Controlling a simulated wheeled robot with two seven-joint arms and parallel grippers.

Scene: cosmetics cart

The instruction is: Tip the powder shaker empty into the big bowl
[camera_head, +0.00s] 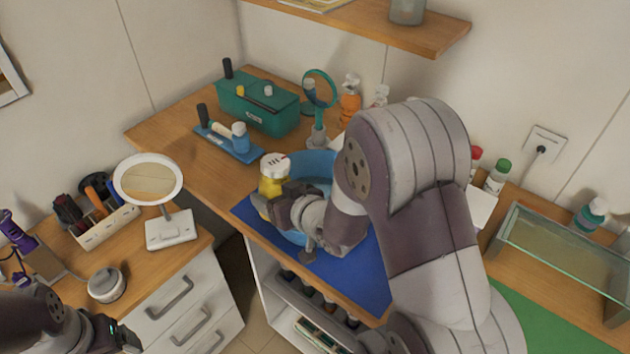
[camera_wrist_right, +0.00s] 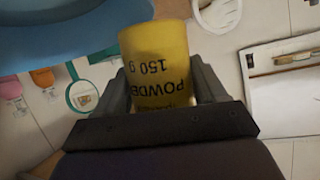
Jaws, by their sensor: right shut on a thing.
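The yellow powder shaker (camera_head: 271,187) with its white holed cap is roughly upright, cap up, at the left side of the big blue bowl (camera_head: 318,163). My right gripper (camera_head: 277,206) is shut around its body. In the right wrist view the shaker (camera_wrist_right: 157,62) sits between the fingers, its "POWDER 150 g" label upside down in the picture. The bowl (camera_wrist_right: 65,38) shows at the upper left there. My right arm hides much of the bowl and its inside. My left gripper (camera_head: 122,343) is partly in view at the lower left, its jaws unclear.
The bowl stands on a blue mat (camera_head: 350,275). A teal box (camera_head: 257,108), a blue tray (camera_head: 228,143) and a green round mirror (camera_head: 319,88) stand behind and left. A white mirror (camera_head: 148,180) stands on the left cabinet. A glass case (camera_head: 560,255) is at right.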

